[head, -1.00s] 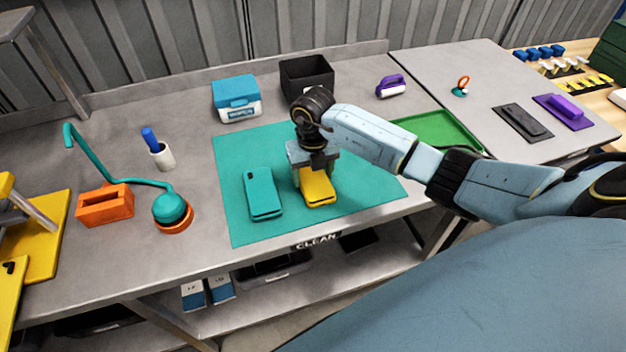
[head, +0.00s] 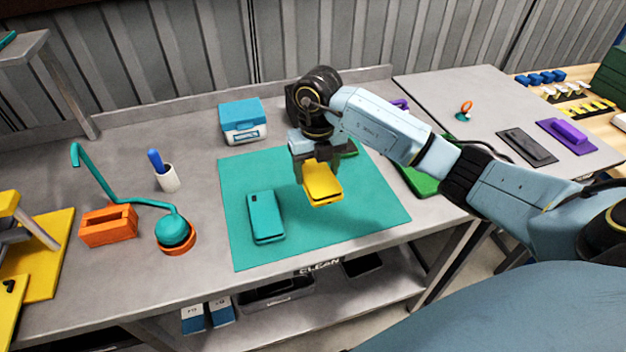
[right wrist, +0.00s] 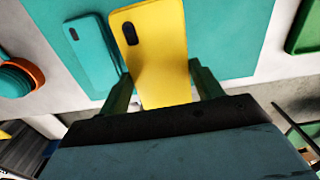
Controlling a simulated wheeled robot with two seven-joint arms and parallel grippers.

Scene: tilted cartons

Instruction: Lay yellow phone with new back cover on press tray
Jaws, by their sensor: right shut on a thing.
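The yellow phone (head: 322,187) is in my right gripper (head: 320,170), held raised above the teal mat, with its shadow on the mat to the right. In the right wrist view the phone (right wrist: 160,45) lies between the two fingers, back cover and camera patch showing. A teal phone (head: 264,218) lies on the mat to its left. A yellow stand-like device (head: 45,255), perhaps the press, is cut off at the left edge; its tray cannot be made out. My left gripper is not in view.
The teal mat (head: 375,210) is clear at its right. An orange holder (head: 108,228), a teal lamp-like tool (head: 173,232) and a white cup (head: 168,180) stand at left. A blue-lidded box (head: 241,120) is behind. A green tray (head: 418,182) is partly behind my right arm.

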